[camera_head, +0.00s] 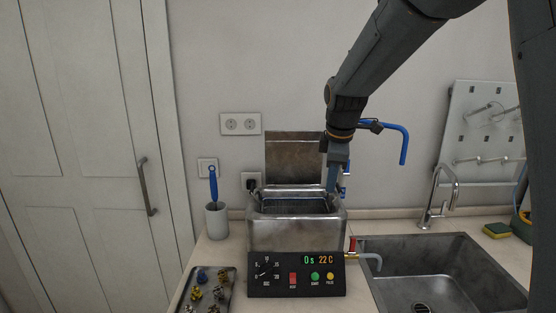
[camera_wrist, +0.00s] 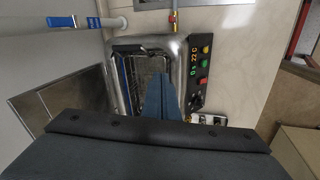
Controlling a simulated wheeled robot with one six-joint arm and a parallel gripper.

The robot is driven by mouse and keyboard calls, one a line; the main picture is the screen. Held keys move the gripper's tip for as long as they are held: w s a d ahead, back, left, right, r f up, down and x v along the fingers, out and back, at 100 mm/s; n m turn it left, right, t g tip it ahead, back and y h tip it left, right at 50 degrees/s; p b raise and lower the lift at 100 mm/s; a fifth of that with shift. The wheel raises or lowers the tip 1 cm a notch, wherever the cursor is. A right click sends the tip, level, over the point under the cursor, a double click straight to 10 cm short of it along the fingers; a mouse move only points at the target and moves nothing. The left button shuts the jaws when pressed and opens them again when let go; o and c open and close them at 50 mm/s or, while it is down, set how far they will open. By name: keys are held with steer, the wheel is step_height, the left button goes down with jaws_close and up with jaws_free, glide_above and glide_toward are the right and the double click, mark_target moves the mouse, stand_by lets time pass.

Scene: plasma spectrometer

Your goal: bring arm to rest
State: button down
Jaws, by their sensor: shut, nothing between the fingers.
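My gripper (camera_head: 332,186) points down at the right side of the open metal bath (camera_head: 293,232) in the head view. Its fingers are together with nothing between them. In the wrist view the narrow fingers (camera_wrist: 160,98) show over the bath (camera_wrist: 177,62), with a wire basket (camera_wrist: 150,75) inside. In the head view the fingertips overlap the bath's right rim, and I cannot tell how far they reach into it. My arm comes down from the upper right, bent.
The bath's lid (camera_head: 293,158) stands open behind it. A blue-handled pipe (camera_head: 403,145) rises near my wrist. A tray of small parts (camera_head: 209,290) and a cup with a blue brush (camera_head: 216,222) stand left. A sink (camera_head: 435,275) and tap (camera_head: 441,195) are right.

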steer(key=s+d+f+m, duration=0.2)
steer(key=s+f+m, duration=0.25)
steer(key=s, duration=0.35)
steer(key=s+d+f+m, duration=0.1)
steer(key=s+f+m, duration=0.3)
steer(key=s+m, duration=0.3)
steer(key=s+d+f+m, duration=0.2)
steer(key=s+f+m, duration=0.2)
steer(key=s, duration=0.5)
step_height(320, 180, down, 10)
steer(key=g+b, duration=0.2)
steer(key=b, duration=0.6)
steer(key=shift+s+r, duration=0.15)
